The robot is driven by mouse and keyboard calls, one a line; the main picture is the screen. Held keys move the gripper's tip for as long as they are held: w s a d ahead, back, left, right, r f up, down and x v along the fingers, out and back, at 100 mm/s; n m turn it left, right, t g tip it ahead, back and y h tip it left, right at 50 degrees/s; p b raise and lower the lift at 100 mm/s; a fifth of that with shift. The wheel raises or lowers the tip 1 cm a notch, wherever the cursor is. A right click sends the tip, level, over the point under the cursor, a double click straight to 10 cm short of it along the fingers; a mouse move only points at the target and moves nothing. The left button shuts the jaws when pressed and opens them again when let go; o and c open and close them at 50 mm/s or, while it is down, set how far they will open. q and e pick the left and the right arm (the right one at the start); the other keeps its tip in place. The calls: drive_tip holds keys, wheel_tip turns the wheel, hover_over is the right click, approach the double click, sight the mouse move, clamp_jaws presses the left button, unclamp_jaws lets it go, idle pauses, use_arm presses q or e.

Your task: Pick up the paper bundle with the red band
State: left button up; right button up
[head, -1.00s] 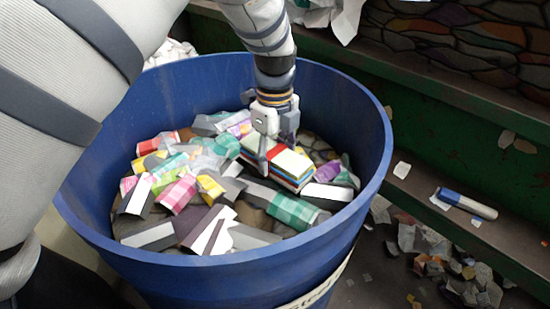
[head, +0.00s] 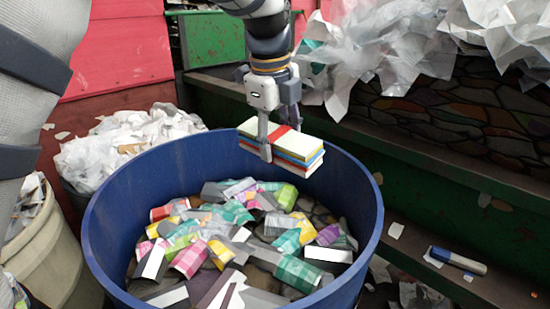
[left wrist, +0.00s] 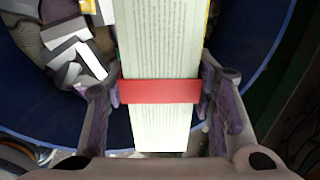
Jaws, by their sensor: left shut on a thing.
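The paper bundle with the red band (head: 300,146) is a stack of printed sheets with white, yellow and blue edges. My left gripper (head: 266,150) is shut on it and holds it above the blue bin (head: 105,240), near the bin's far right rim. In the left wrist view the bundle (left wrist: 160,50) lies between the two fingers of my left gripper (left wrist: 160,92), which sit at the red band. The bundle looks roughly level. My right gripper is not in view.
The bin holds many loose coloured and grey scraps (head: 195,258). Crumpled white paper (head: 125,150) fills a container behind left. Clear crumpled sheets (head: 390,45) hang at the upper right. A blue and white cylinder (head: 458,261) lies on the green ledge at right.

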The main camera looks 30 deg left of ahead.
sight(280, 131)
use_arm(q)
drive_tip(key=shift+w+r, duration=0.15)
drive_tip(key=shift+r, duration=0.3)
drive_tip(key=shift+r+b, duration=0.3)
drive_tip(key=shift+r, duration=1.3)
drive_tip(key=shift+r, duration=1.6)
